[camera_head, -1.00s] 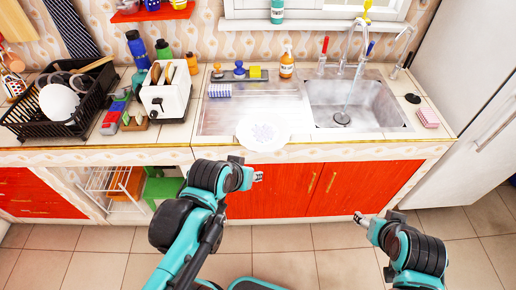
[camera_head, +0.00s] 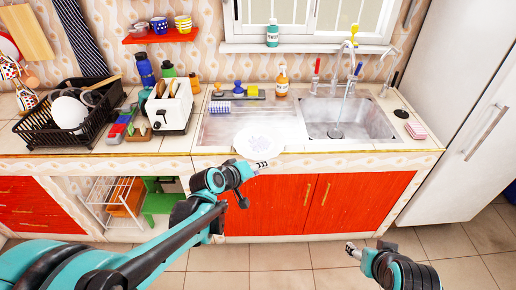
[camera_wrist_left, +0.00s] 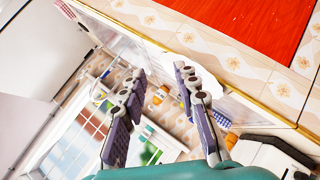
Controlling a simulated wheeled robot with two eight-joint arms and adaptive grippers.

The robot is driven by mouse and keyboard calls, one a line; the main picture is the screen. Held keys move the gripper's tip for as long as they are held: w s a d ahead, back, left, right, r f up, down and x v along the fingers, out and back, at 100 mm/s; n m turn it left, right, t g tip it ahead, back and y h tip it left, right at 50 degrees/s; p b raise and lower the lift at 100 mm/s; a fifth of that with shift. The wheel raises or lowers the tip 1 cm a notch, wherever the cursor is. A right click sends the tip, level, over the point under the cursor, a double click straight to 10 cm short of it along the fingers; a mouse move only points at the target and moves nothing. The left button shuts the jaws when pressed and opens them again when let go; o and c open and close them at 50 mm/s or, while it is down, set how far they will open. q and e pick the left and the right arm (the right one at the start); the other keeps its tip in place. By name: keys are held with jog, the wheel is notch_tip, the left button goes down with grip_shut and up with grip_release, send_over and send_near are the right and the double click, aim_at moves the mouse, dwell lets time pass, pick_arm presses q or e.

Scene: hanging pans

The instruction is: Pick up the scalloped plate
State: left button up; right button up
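The scalloped plate (camera_head: 258,143) is white with a faint pattern. It lies on the counter at the front edge of the sink's drainboard, its near rim reaching the counter edge. My left gripper (camera_head: 262,164) is just in front of and below the plate's near rim, seemingly apart from it. In the left wrist view its two fingers (camera_wrist_left: 160,72) are spread with nothing held between them. A white piece, likely the plate (camera_wrist_left: 207,82), shows partly hidden behind the right-hand finger. My right gripper (camera_head: 352,248) is low in front of the red cabinet, away from the plate; its fingers are too small to judge.
The sink (camera_head: 345,122) with running water is right of the plate. A toaster (camera_head: 170,106) and a black dish rack (camera_head: 70,120) stand to the left. A soap bottle (camera_head: 282,81) and sponge tray (camera_head: 236,94) are behind. Red cabinet doors (camera_head: 290,205) lie below the counter edge.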

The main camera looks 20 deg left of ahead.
pick_arm(q)
jog(key=w+a+f+n+t+b, duration=0.2)
jog(key=w+a+f+n, duration=0.1)
jog(key=w+f+n, duration=0.4)
jog(key=n+t, duration=0.2)
jog(key=t, duration=0.1)
send_near(258, 156)
jog(key=w, duration=0.3)
jog(key=x, duration=0.2)
jog(key=b+x, duration=0.1)
jog(key=x, duration=0.2)
jog(key=b+x, duration=0.1)
jog(key=x, duration=0.1)
jog(key=shift+d+f, duration=0.35)
jog(key=shift+f, duration=0.05)
grip_shut()
